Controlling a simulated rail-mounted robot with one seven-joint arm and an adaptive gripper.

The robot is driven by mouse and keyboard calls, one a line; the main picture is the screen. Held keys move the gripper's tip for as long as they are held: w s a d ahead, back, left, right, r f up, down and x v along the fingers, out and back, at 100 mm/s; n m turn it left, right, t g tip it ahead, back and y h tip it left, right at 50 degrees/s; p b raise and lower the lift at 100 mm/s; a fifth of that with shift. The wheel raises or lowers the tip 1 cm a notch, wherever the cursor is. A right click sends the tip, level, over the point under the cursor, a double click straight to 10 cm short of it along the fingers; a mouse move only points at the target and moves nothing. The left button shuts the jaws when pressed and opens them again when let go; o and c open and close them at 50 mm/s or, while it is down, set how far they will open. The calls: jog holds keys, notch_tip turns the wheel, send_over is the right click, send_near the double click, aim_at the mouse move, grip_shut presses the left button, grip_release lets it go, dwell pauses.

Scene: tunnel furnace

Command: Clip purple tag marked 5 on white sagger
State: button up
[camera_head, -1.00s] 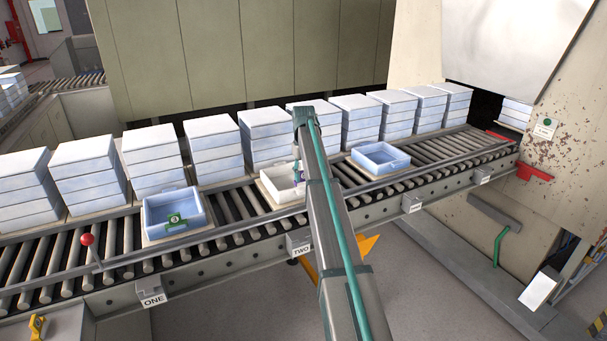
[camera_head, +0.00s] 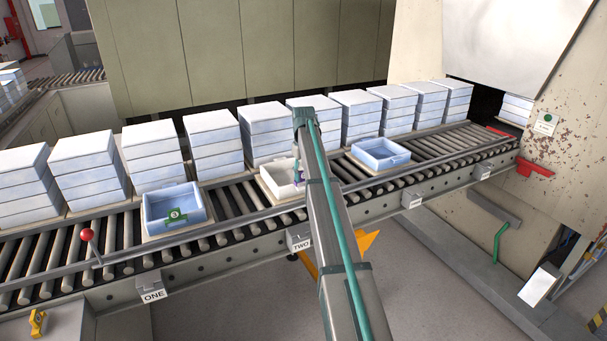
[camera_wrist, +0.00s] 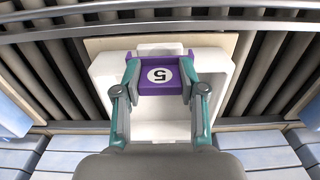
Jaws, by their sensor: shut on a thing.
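The purple tag marked 5 (camera_wrist: 161,75) is held between the two teal fingertips of my gripper (camera_wrist: 160,80) in the wrist view. The white sagger (camera_wrist: 162,132) lies behind the tag there. The tag overlaps the sagger's wall nearest the conveyor's front rail; I cannot tell whether it touches or sits over the rim. In the head view the white sagger (camera_head: 275,181) stands on a pale slab on the rollers, by the label TWO. My arm hides its right part and most of the gripper (camera_head: 298,182).
A blue sagger (camera_head: 156,228) with a green tag (camera_head: 175,214) stands to the left. Another blue sagger (camera_head: 380,153) stands to the right. Stacks of saggers (camera_head: 213,148) line the back. A metal rail (camera_head: 230,222) runs along the conveyor's front.

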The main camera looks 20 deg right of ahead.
jog(key=shift+f, duration=1.05)
jog(key=o, duration=1)
notch_tip(320, 180, up, 12)
jog(key=shift+r, duration=0.1)
dwell(0.3)
